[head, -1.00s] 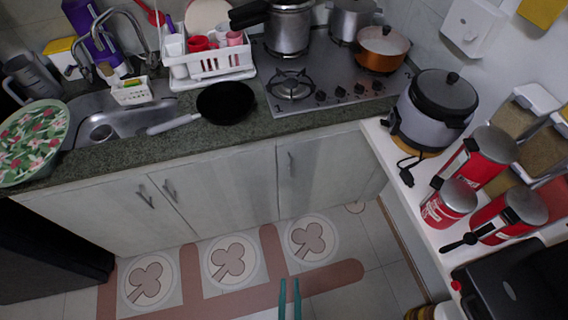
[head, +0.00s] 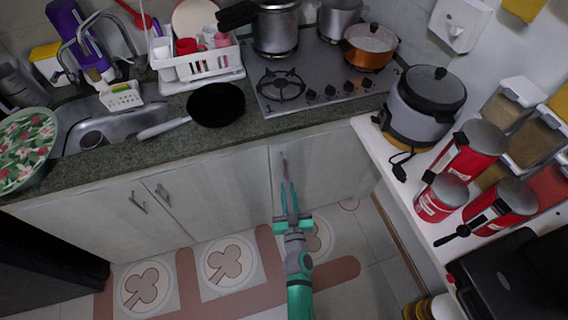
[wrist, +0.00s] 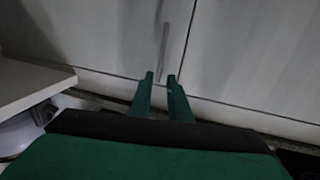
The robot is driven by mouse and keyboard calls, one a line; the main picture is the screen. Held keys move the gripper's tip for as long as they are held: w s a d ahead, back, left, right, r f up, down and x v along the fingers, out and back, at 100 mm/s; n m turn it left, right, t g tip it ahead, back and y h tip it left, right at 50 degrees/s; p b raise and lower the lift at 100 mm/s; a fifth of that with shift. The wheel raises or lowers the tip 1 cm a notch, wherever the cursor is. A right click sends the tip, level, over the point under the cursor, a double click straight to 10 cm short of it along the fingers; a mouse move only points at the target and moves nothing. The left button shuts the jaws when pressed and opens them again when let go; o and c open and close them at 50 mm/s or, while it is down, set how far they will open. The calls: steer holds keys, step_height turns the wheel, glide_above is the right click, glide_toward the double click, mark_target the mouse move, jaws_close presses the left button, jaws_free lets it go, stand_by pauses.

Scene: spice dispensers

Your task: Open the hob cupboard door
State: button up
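The hob cupboard door (head: 325,180) is a pale grey-white panel under the hob, and it looks shut. Its thin upright metal handle (head: 284,166) is near the door's upper left edge. In the wrist view the handle (wrist: 163,50) runs upright just beyond the fingers. My gripper (head: 289,188) is below the handle in the head view, its two teal fingers pointing up toward it. The fingers are apart with nothing between them. In the wrist view my gripper (wrist: 161,76) has its tips around the line of the handle's lower end; contact cannot be told.
The hob (head: 318,85) with pots lies on the counter above the door. A white side counter (head: 408,185) with red canisters and a rice cooker (head: 425,108) stands close on the right. Two sink cupboard doors are left. The tiled floor (head: 340,300) in front is clear.

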mark_target(284, 165)
steer(key=w, duration=0.4)
steer(key=w+a, duration=0.1)
steer(key=w, duration=0.6)
steer(key=shift+w+a, duration=0.25)
steer(key=shift+w, duration=0.15)
steer(key=shift+c, duration=0.3)
jaws_close()
